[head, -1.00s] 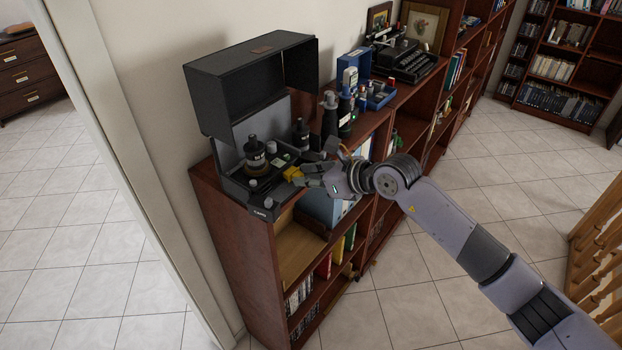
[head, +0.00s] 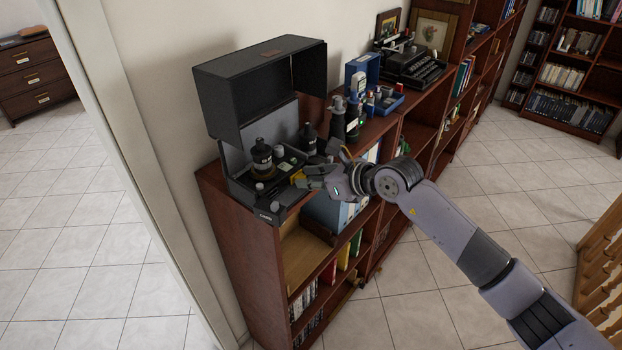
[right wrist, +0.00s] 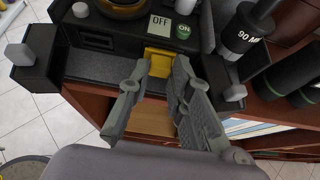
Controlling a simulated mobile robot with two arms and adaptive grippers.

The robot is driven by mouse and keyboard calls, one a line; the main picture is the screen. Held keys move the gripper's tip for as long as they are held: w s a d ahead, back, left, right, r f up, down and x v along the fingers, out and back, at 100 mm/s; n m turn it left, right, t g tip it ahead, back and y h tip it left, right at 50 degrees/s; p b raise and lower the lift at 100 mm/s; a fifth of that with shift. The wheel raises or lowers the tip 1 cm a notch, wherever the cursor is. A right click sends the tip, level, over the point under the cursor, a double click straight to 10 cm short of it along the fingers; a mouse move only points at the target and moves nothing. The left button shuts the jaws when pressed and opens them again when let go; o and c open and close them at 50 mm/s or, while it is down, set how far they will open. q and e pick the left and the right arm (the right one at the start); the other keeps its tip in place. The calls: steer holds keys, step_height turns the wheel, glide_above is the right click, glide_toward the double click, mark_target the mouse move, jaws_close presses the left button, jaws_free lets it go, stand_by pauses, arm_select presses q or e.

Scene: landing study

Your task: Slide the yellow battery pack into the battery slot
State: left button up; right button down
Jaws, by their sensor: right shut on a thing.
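The yellow battery pack (right wrist: 159,60) is between the fingertips of my right gripper (right wrist: 162,66), which is shut on it. In the head view only a small yellow part of the pack (head: 298,177) shows, partly covered by the right gripper (head: 309,179). The pack is at the front of the black device (head: 262,205) on the shelf top. In the right wrist view, a dark rectangular opening (right wrist: 96,41) shows in the device's front, left of the pack. I cannot tell whether this is the battery slot or whether the pack is inside a slot. My left gripper is not in view.
The device's tall black lid (head: 262,85) stands open behind it. A blue box (head: 385,97) and a typewriter (head: 412,68) are further right. A "90 M" cylinder (right wrist: 242,38) is close to the right finger.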

steer(key=shift+a, duration=0.1)
steer(key=c, duration=1.4)
jaws_free()
steer(key=shift+w, duration=0.1)
steer(key=shift+o, duration=0.2)
